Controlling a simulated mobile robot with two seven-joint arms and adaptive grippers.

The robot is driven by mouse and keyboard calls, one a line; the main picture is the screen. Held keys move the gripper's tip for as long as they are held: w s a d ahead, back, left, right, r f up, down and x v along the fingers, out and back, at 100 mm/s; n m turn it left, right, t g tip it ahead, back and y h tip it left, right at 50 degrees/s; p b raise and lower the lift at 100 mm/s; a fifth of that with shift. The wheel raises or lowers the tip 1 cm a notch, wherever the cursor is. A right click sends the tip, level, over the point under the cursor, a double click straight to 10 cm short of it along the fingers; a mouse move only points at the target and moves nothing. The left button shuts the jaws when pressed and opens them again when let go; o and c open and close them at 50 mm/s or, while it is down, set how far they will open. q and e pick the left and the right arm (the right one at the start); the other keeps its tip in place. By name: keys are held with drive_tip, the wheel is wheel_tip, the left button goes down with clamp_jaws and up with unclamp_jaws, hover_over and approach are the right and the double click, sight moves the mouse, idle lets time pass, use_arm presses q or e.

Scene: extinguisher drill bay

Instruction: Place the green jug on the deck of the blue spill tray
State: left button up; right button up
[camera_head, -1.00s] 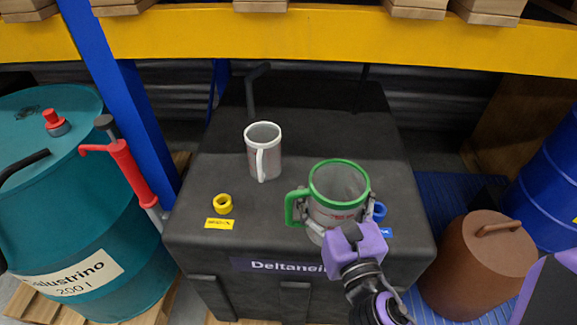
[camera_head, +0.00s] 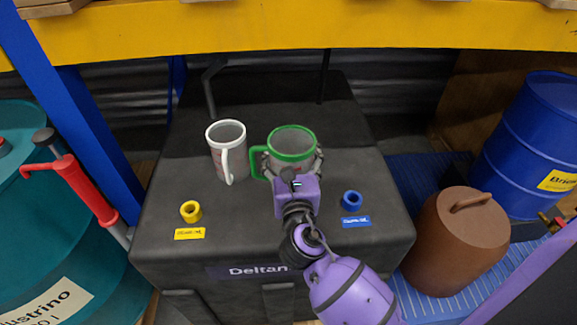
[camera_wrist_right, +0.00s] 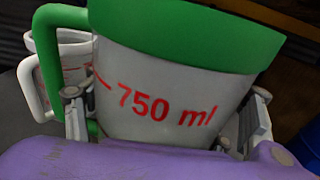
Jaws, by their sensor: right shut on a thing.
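The green jug (camera_head: 292,142), a clear measuring jug with a green rim and handle, is upright in my right gripper (camera_head: 291,170) above the black box top. The gripper is shut around its body, and the green handle points left. In the right wrist view, the jug (camera_wrist_right: 165,90) fills the picture and reads "750 ml". I cannot tell whether its base touches the box. The blue ribbed deck of the spill tray (camera_head: 408,165) lies low to the right of the box, partly covered by a brown canister and a blue drum. My left gripper is not in view.
A white-rimmed jug (camera_head: 228,155) stands close left of the green one. A yellow ring (camera_head: 190,211) and a blue ring (camera_head: 351,201) lie on the black box (camera_head: 270,230). The brown canister (camera_head: 457,240) and blue drum (camera_head: 535,140) stand at the right.

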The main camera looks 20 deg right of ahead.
drive_tip(key=f, duration=0.1)
drive_tip(key=w+f, duration=0.1)
drive_tip(key=shift+w+d+f, duration=0.3)
drive_tip(key=shift+d+f, duration=0.05)
drive_tip(key=f, duration=0.2)
drive_tip(key=w+f+b, duration=0.1)
drive_tip(key=f, duration=0.1)
drive_tip(key=shift+w+d+f+b, duration=0.1)
drive_tip(key=shift+d+f+b, duration=0.05)
drive_tip(key=shift+b, duration=0.15)
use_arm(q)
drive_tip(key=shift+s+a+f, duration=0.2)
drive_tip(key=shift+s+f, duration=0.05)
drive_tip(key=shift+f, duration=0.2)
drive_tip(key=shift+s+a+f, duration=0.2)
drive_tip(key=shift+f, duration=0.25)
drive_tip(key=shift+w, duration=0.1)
use_arm(e)
drive_tip(key=shift+f, duration=0.15)
drive_tip(key=o, duration=1.3)
drive_tip(key=shift+c, duration=0.2)
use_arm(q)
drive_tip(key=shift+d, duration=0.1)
